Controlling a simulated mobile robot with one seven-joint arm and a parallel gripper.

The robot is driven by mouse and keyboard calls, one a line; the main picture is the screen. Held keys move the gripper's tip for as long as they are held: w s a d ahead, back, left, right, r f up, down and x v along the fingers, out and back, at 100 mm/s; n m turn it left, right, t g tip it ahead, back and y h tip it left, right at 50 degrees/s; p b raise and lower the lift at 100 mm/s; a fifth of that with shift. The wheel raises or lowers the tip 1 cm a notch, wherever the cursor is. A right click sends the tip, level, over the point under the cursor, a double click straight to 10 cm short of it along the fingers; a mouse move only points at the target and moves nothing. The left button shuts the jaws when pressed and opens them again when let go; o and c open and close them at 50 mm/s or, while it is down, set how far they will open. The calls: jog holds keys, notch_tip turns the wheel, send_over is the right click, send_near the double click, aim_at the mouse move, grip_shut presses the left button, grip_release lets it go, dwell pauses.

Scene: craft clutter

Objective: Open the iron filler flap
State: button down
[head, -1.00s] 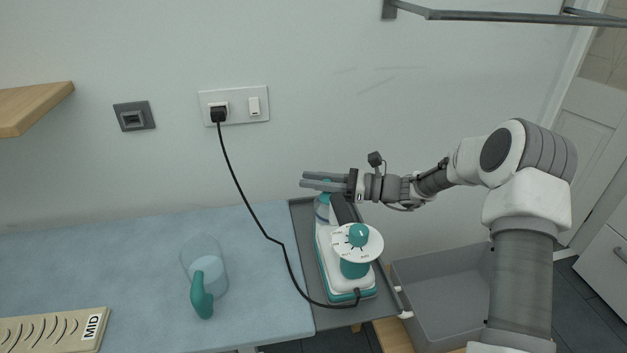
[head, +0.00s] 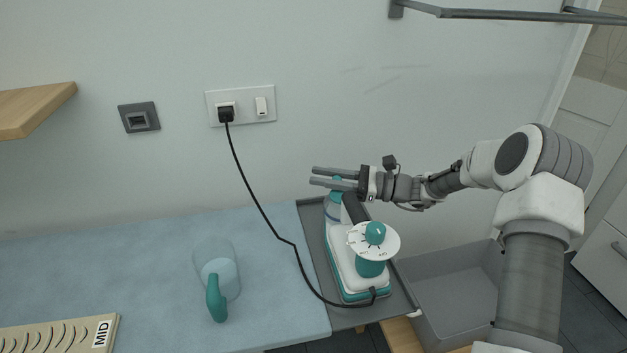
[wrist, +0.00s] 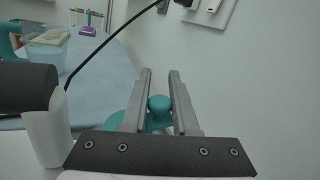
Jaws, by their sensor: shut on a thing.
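The iron (head: 349,262) stands on a grey rest at the right end of the board, white with a teal base and a white dial with a teal knob. My gripper (head: 322,176) is at the far end of the iron, above its clear tank. In the wrist view my gripper (wrist: 159,98) is shut on a small rounded teal knob, the filler flap (wrist: 159,106), which sits between the fingertips. More teal surface shows just below it. In the head view the fingers mostly hide the flap.
A clear jug with a teal handle (head: 217,298) stands on the blue board (head: 120,265). A black cord (head: 262,205) runs from the wall socket (head: 240,105) to the iron, left of my gripper. A grey bin (head: 455,290) is at the right. A wooden shelf (head: 30,108) is at left.

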jog(key=n, duration=0.1)
jog(key=s+r+n+y+b, duration=0.1)
jog(key=n, duration=0.1)
jog(key=s+r+n+g+y, duration=0.1)
jog(key=n, duration=0.1)
jog(key=shift+d+b, duration=0.25)
jog(key=shift+b, duration=0.15)
jog(key=shift+s+d+r+n+g+y+b, duration=0.1)
jog(key=shift+s+r+n+g+y+b, duration=0.25)
jog(key=shift+n, duration=0.7)
jog(key=shift+s+d+r+n+g+y+b, duration=0.15)
jog(key=shift+s+n+g, duration=0.35)
jog(key=shift+n, duration=0.6)
jog(key=shift+s+d+r+n+g+y+b, duration=0.1)
jog(key=shift+s+r+n+g+b, duration=0.25)
jog(key=shift+n, duration=0.7)
jog(key=c, duration=0.8)
grip_release()
jog(key=shift+f, duration=0.1)
jog(key=p+v, duration=0.1)
jog(key=v, duration=1.6)
jog(key=shift+d, duration=0.25)
